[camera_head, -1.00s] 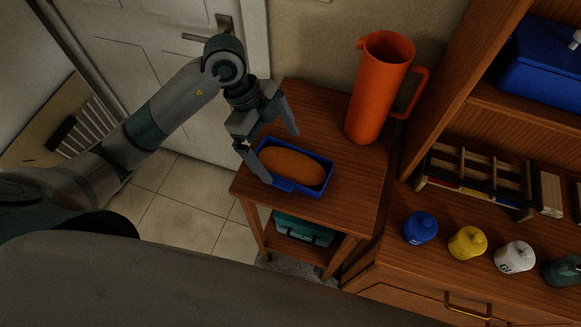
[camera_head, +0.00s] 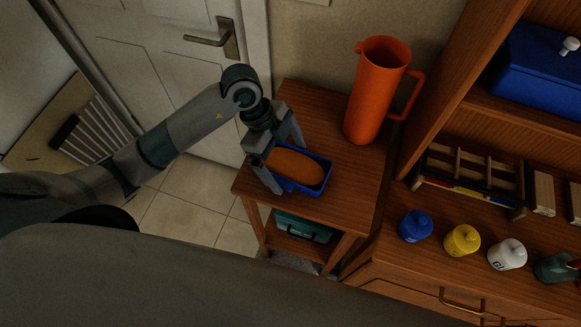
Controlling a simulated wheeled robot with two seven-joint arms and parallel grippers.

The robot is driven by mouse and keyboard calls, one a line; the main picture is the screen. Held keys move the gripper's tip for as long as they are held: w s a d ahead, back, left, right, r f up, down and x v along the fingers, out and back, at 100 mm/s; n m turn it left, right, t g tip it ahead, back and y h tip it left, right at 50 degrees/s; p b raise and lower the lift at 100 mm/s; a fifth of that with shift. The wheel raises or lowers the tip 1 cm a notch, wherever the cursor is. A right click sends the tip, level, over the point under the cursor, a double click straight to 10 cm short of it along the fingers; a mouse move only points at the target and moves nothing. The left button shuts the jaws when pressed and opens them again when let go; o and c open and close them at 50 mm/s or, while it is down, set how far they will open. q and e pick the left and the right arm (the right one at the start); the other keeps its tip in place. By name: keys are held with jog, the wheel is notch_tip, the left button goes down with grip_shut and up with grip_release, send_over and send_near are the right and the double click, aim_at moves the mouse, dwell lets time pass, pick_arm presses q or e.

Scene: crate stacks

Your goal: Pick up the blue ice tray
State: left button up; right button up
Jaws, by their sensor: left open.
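The blue tray (camera_head: 315,187) sits on the small wooden side table and holds a brown, oval, loaf-like item (camera_head: 297,166). My left gripper (camera_head: 290,169) is open at the tray's left end. One finger is by the near-left side of the tray and the other by its far side; the gripper hides the tray's left end. I cannot tell whether the fingers touch the tray. My right gripper is not in view.
An orange pitcher (camera_head: 374,92) stands behind the tray on the side table (camera_head: 345,185). A teal case (camera_head: 304,228) is on its lower shelf. On the right, a wooden cabinet (camera_head: 385,270) holds several small jars, a rack and a blue box (camera_head: 540,62). A door (camera_head: 170,70) is behind my left arm.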

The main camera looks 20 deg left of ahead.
aim_at(289, 174)
pick_arm(q)
jog(key=c, duration=0.8)
jog(key=shift+r, duration=0.1)
jog(key=shift+c, duration=0.2)
jog(key=shift+w+r+b, duration=0.1)
jog(key=shift+r+b, duration=0.2)
jog(key=shift+r, duration=0.15)
jog(key=r, duration=0.1)
jog(key=r+b, duration=0.1)
jog(key=r, duration=0.1)
jog(key=shift+s+d+r, duration=0.15)
jog(key=shift+s+d, duration=0.15)
jog(key=shift+d, duration=0.1)
jog(key=s+d+r+b, duration=0.2)
jog(key=s+d+r, duration=0.4)
jog(key=s+d, duration=0.1)
jog(key=shift+d+r, duration=0.35)
jog(key=shift+d, duration=0.3)
